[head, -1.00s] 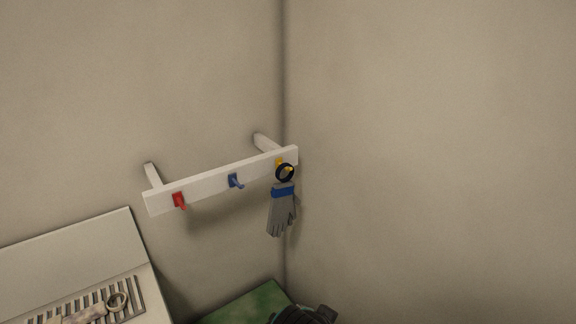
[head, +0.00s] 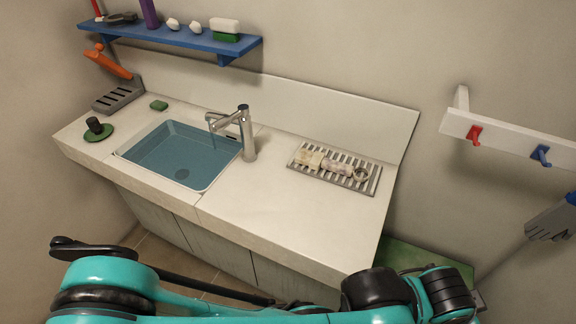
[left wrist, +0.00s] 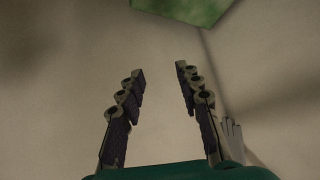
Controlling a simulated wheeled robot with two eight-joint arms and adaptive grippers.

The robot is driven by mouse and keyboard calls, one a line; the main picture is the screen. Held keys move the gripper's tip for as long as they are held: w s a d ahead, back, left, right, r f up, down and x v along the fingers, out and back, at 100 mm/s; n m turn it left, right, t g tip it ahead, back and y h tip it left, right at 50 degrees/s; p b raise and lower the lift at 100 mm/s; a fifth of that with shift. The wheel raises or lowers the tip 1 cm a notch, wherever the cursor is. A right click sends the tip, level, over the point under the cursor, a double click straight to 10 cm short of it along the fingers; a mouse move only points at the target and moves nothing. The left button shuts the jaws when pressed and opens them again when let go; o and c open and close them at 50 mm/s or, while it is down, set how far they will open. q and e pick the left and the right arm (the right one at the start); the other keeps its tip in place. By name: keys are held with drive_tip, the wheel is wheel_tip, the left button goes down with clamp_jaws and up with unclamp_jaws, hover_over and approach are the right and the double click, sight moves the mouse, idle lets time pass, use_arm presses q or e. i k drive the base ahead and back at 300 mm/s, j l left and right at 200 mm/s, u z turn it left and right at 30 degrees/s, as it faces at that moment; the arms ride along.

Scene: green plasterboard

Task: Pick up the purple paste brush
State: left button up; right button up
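A purple upright object (head: 149,14) stands on the blue wall shelf (head: 160,36) at the upper left of the head view. The top edge of the picture cuts it off, so I cannot tell whether it is the paste brush. In the left wrist view my left gripper (left wrist: 160,78) is open and empty, its two dark fingers apart in front of a pale wall, far from the shelf. My right gripper is not in view. Teal and black arm links of mine cross the bottom of the head view.
A counter (head: 280,215) holds a blue sink (head: 180,155), a tap (head: 245,135) and a slatted rack (head: 361,183) with several items. White round items and a green-and-white block (head: 225,30) share the shelf. A hook rail (head: 510,135) and grey glove (head: 552,222) are at right.

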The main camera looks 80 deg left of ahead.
sight(314, 160)
drive_tip(key=u, duration=0.5)
drive_tip(key=k+l+u, duration=0.1)
drive_tip(key=u, duration=0.85)
drive_tip(key=k+u, duration=0.15)
drive_tip(key=u, duration=0.85)
drive_tip(key=k, duration=0.05)
